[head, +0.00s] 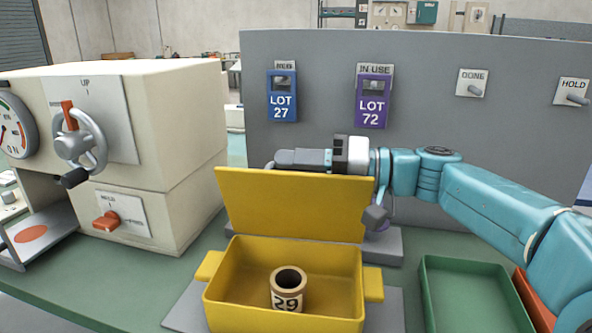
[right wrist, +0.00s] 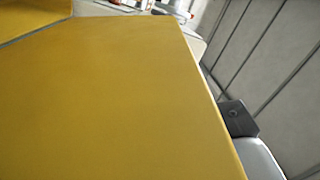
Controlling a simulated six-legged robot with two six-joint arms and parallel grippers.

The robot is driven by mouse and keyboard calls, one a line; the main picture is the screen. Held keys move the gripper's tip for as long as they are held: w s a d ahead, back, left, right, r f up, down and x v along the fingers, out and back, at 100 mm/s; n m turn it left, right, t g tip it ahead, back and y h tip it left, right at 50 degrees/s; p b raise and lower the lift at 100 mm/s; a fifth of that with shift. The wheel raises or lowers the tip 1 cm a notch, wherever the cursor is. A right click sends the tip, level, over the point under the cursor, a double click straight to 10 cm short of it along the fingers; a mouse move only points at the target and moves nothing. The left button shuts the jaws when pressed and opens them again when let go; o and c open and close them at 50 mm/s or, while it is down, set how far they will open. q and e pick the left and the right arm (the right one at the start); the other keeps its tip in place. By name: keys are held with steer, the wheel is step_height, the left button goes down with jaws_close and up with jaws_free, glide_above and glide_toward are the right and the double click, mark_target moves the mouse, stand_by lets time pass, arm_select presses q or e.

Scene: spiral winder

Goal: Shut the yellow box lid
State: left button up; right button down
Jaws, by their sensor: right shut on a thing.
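The yellow box (head: 222,290) stands on the bench with its lid (head: 290,205) raised, nearly upright at the back edge. Inside the box stands a tan spool marked 29 (head: 289,292). My right arm comes in from the right, and its wrist is behind and above the lid. My left gripper is not in view.
A grey panel (head: 420,90) stands behind the box with blue LOT 27 and purple LOT 72 tags. A cream machine (head: 180,130) with a handwheel is at left. A green tray (head: 470,300) lies right of the box, and a red tray (head: 535,300) beside it.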

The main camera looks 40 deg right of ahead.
steer(key=shift+f, duration=0.25)
steer(key=c, duration=1.1)
jaws_free()
steer(key=shift+w, duration=0.1)
steer(key=shift+w+d, duration=0.1)
steer(key=shift+r, duration=0.15)
steer(key=shift+s+d, duration=0.3)
steer(key=shift+s, duration=0.05)
steer(key=v, duration=1.5)
steer(key=shift+s+d+p, duration=0.1)
steer(key=shift+s+p, duration=0.2)
steer(key=shift+p, duration=0.05)
